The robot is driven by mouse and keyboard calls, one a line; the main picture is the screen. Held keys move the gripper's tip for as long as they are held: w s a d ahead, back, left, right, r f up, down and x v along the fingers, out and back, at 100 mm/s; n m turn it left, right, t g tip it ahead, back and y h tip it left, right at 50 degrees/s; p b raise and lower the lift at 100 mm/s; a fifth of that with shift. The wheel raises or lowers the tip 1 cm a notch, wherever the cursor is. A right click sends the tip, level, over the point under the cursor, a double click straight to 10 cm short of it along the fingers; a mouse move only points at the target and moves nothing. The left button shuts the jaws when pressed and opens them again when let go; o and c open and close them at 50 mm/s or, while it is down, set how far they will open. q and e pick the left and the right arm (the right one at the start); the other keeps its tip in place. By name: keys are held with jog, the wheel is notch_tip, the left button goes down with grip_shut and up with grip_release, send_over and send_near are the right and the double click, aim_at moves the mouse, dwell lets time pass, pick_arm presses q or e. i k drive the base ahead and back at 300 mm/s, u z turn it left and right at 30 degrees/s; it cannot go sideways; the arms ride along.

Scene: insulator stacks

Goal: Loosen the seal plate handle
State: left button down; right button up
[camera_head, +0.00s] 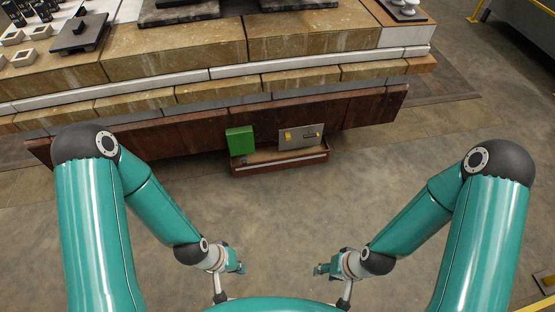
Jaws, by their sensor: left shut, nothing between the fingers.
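A small grey seal plate (290,141) is mounted low on the front of the rusty brown beam, near the middle of the view. A handle (311,135) with a dark knob lies across its right part, and a yellow piece (288,135) sits on its left part. My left gripper (241,267) is shut and empty, low in the middle, well short of the plate. My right gripper (318,269) is to the right of it, also far from the plate. Its fingers are too small to tell open from shut.
A green box (240,140) sits left of the plate. A shallow brown tray (281,166) juts out below both. The rusty beam (190,138) runs under layered stone blocks (170,57). The concrete floor (285,215) between my arms is clear. Yellow rails stand at the far right.

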aim_at(316, 134)
jog(key=u, duration=0.05)
jog(key=k, duration=0.3)
jog(key=u, duration=0.65)
jog(key=i, duration=1.45)
jog(key=z, duration=0.35)
